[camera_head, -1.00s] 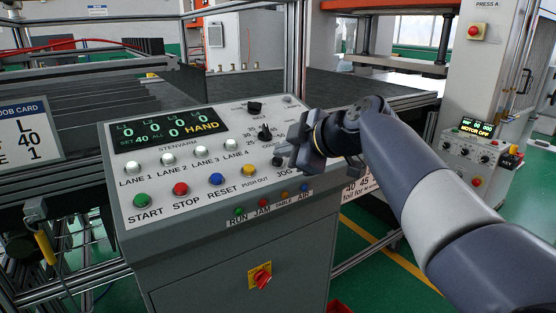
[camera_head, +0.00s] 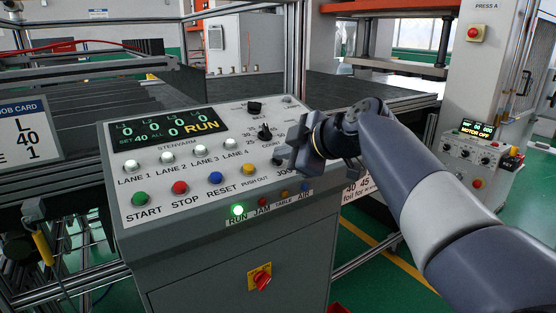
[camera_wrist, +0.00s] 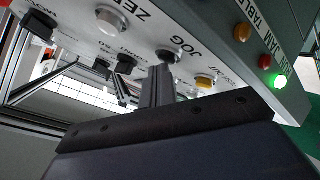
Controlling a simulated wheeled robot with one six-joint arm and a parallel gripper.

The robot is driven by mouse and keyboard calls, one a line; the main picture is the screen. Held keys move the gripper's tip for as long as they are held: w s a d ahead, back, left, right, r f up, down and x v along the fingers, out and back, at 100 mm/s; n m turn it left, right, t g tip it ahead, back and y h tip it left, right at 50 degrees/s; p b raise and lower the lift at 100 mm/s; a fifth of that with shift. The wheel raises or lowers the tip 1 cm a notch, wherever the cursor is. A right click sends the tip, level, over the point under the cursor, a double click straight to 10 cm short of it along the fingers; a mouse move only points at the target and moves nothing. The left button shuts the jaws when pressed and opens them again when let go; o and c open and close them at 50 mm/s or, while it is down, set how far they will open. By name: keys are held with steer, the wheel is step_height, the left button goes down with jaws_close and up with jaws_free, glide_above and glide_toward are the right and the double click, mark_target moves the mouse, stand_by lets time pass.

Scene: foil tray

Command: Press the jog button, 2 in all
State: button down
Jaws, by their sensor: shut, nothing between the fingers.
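The grey control panel (camera_head: 215,180) carries the jog button, a small dark button (camera_wrist: 168,56) beside its JOG label in the wrist view. My gripper (camera_wrist: 158,84) is shut and empty, its fingertips right at the jog button; they look in contact, but I cannot tell how far the button is pushed in. In the head view my gripper (camera_head: 283,153) is at the panel's right side and largely hides the jog button. The panel display (camera_head: 168,130) reads RUN, and the green RUN lamp (camera_head: 237,210) is lit; it also glows in the wrist view (camera_wrist: 279,82).
The yellow push-out button (camera_head: 249,170) is close left of my gripper. The count knob (camera_head: 265,132) is just above it. START, STOP and RESET buttons lie further left. A red rotary switch (camera_head: 262,279) is on the panel's front.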

stand_by(0.4)
steer(key=shift+s+d+r, duration=0.15)
steer(key=shift+r, duration=0.65)
steer(key=shift+p, duration=0.3)
steer(key=r, duration=0.1)
steer(key=s+r+p, duration=0.1)
steer(key=r, duration=0.1)
steer(key=r+p, duration=0.1)
steer(key=shift+s+d+r, duration=0.15)
steer(key=shift+d+r, duration=0.25)
stand_by(1.9)
steer(key=r+m+p, duration=0.1)
steer(key=m+p, duration=0.1)
steer(key=m, duration=0.4)
steer(key=r+m+p, duration=0.1)
steer(key=m+p, duration=0.1)
steer(key=m, duration=0.5)
steer(key=s+r+m+p, duration=0.1)
steer(key=m+p, duration=0.1)
steer(key=m, duration=0.4)
steer(key=shift+d+r+t, duration=0.15)
steer(key=shift+r+t, duration=0.15)
steer(key=shift+t, duration=0.1)
